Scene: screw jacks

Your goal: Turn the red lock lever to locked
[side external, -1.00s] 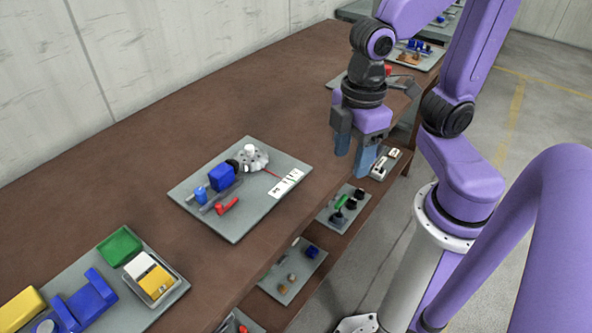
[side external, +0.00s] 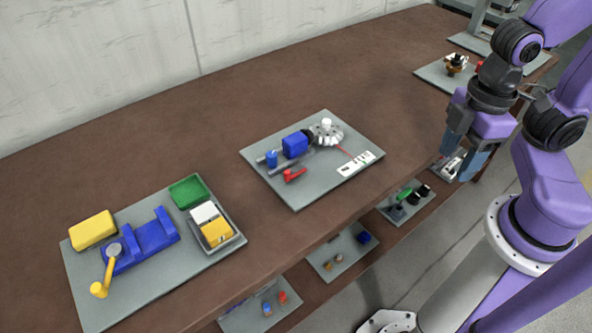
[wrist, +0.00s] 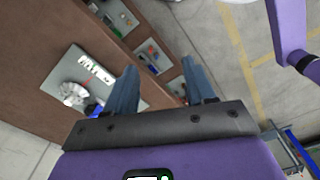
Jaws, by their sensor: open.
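The red lock lever (side external: 293,175) sits near the front left part of a grey board (side external: 300,196) on the brown bench. Beside it are a blue block (side external: 295,144), a small blue cylinder (side external: 271,158), a grey bar and a white notched dial (side external: 327,131). My gripper (side external: 461,155) is open and empty, to the right of the board and well apart from the lever. In the wrist view my gripper (wrist: 162,78) shows two spread fingers. The dial (wrist: 73,93) and part of the blue block (wrist: 92,108) show left of them; I cannot make out the lever there.
A white marked card (side external: 356,164) lies on the board's right side. Another board with a blue vice (side external: 150,236), yellow block (side external: 93,229) and green tray (side external: 187,191) stands at the left. Shelves below the front edge hold small parts. Bare bench lies between the boards.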

